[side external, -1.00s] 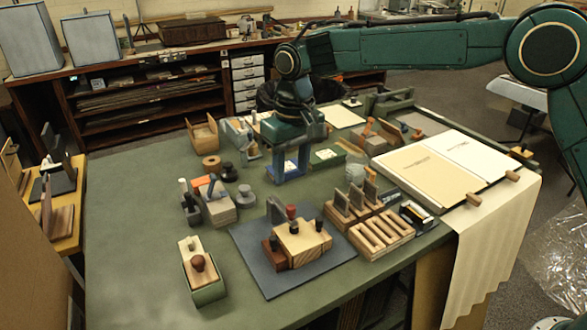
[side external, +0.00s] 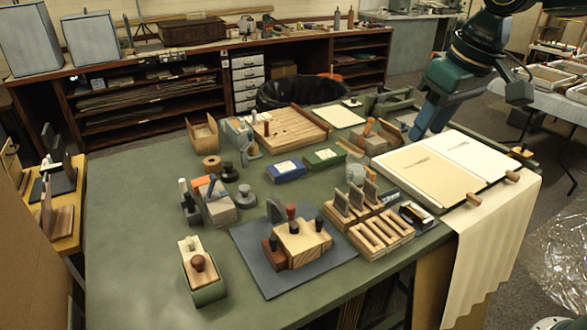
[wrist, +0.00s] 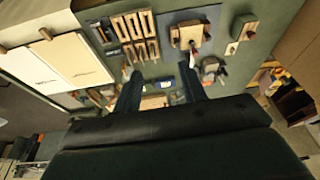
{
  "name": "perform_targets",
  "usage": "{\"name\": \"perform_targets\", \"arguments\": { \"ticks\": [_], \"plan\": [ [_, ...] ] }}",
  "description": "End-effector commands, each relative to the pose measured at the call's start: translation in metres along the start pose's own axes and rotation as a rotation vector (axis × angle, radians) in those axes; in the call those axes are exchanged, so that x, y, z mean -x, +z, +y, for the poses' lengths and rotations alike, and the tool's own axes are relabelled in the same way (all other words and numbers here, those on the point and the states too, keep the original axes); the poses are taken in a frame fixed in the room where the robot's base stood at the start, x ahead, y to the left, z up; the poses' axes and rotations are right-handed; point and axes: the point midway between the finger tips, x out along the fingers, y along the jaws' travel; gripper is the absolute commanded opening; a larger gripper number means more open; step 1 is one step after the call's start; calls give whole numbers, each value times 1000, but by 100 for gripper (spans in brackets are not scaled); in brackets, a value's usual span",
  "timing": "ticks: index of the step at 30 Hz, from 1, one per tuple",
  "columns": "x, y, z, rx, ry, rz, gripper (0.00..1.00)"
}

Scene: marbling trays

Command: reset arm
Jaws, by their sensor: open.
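My gripper (side external: 420,130) is raised at the upper right in the side external view, in front of the far right part of the green table as seen there. It is apart from the blue box. In the wrist view its two fingers (wrist: 161,80) are spread with nothing held between them. The blue box (side external: 286,171) with a white label lies flat on the table, beside a green box (side external: 325,158). The blue box also shows small between the fingers in the wrist view (wrist: 166,85).
The green table (side external: 130,220) holds a slotted wooden rack (side external: 380,233), stamp-like blocks on a dark mat (side external: 250,252), a wooden comb board (side external: 290,131) and an open book (side external: 430,172) at right. The table's left part is bare.

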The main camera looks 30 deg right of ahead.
Motion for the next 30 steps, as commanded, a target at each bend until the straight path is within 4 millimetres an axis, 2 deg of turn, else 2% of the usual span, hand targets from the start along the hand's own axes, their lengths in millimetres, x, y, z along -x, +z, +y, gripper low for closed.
{"name": "perform_targets", "arguments": {
  "ticks": [4,10,21,24,30],
  "plan": [
    [13,32,15,-13,6,39,42],
    [21,75,32,-26,16,88,42],
    [17,152,51,-46,42,173,42],
    [14,166,53,-50,48,188,42],
    [9,179,55,-52,55,203,42]
  ]
}}
